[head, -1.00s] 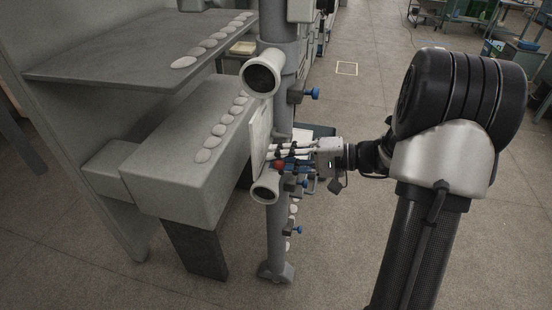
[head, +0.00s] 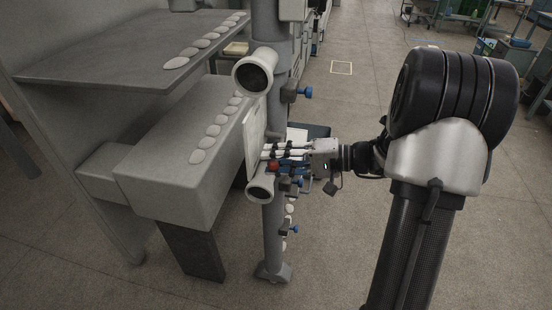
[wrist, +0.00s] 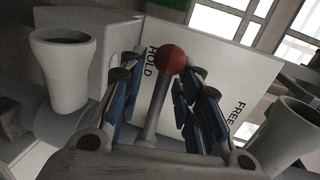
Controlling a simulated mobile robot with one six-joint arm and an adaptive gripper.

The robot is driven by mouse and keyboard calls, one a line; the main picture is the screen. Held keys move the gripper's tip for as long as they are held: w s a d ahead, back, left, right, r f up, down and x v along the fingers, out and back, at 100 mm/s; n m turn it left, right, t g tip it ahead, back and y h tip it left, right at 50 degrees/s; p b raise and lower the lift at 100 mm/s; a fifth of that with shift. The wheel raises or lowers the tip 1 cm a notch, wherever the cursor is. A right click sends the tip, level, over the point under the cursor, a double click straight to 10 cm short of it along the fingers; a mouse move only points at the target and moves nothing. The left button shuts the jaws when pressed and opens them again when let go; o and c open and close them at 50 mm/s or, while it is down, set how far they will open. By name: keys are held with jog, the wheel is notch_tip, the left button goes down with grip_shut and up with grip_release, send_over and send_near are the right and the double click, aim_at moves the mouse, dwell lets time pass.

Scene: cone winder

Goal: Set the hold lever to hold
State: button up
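The hold lever is a grey rod with a red ball knob (wrist: 170,59), in front of a white plate (wrist: 185,45) lettered HOLD (wrist: 150,61) and FREE (wrist: 238,113). In the wrist view the knob stands just right of HOLD and well away from FREE.
White cups flank the plate, one at left (wrist: 65,75) and one at right (wrist: 290,130) in the wrist view. A grey post (head: 274,225) carries blue-knobbed fittings (head: 304,92). A grey machine body with a shelf (head: 120,50) stands to the left.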

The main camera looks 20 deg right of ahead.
jog(key=v, duration=1.2)
jog(key=shift+a, duration=0.1)
